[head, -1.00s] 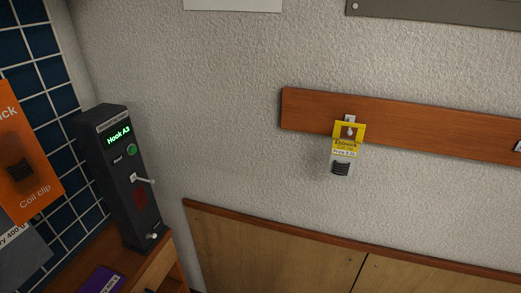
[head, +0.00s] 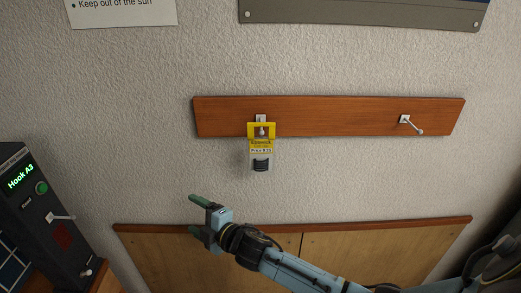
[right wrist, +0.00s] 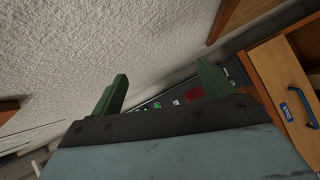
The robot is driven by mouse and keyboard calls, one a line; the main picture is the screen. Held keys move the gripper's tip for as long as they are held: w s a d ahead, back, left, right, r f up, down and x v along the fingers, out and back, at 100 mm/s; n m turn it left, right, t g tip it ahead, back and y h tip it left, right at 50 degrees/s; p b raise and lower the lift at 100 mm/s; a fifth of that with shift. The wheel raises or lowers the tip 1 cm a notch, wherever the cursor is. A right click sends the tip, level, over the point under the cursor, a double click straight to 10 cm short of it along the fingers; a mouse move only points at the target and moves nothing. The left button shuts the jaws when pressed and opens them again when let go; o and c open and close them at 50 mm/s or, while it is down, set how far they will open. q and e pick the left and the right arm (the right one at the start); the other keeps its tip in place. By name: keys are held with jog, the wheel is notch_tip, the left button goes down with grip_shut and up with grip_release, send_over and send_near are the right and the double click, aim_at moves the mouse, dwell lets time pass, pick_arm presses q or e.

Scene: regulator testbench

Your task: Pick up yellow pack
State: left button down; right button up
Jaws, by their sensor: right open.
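The yellow pack (head: 261,145) hangs from a hook on the wooden rail (head: 330,117) on the wall. It has a yellow top, a price label and a clear lower part with a dark clip inside. My right gripper (head: 192,215) is open and empty, below and to the left of the pack, clear of it. Its two green fingers also show apart in the right wrist view (right wrist: 160,90), with nothing between them. The pack is not seen in the right wrist view. My left gripper is not in view.
A second hook (head: 412,124) on the rail's right is empty. A dark device (head: 48,218) with a green "Hook A3" display stands at the left. Wooden panelling (head: 350,255) lines the lower wall. The right wrist view shows a wooden drawer (right wrist: 290,90) with a blue handle.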

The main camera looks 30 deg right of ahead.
jog(key=s+a+r+n+t+y, duration=0.1)
jog(key=a+r+n+y, duration=0.25)
jog(key=r, duration=0.65)
jog(key=a+r+n+t+y, duration=0.1)
jog(key=a+r+n+y, duration=0.3)
jog(key=r, duration=0.7)
jog(key=s+a+r+n+g+y+p, duration=0.1)
jog(key=s+a+r+n+g+y, duration=0.15)
jog(key=r+n, duration=0.4)
jog(key=s+a+r+n+g+y+p, duration=0.1)
jog(key=s+a+r+n+g+y, duration=0.1)
jog(key=s+r+n+g+y, duration=0.35)
notch_tip(320, 180, up, 3)
jog(key=n+g+h, duration=1)
jog(key=n+h, duration=1.2)
jog(key=n, duration=0.5)
send_over(261, 126)
jog(key=shift+y, duration=0.25)
notch_tip(261, 126, down, 6)
jog(key=shift+f+b, duration=0.25)
jog(key=shift+b, duration=0.65)
jog(key=shift+w+f+p, duration=0.1)
jog(key=shift+f+p, duration=0.35)
jog(key=shift+f, duration=2.5)
jog(key=c, duration=1.3)
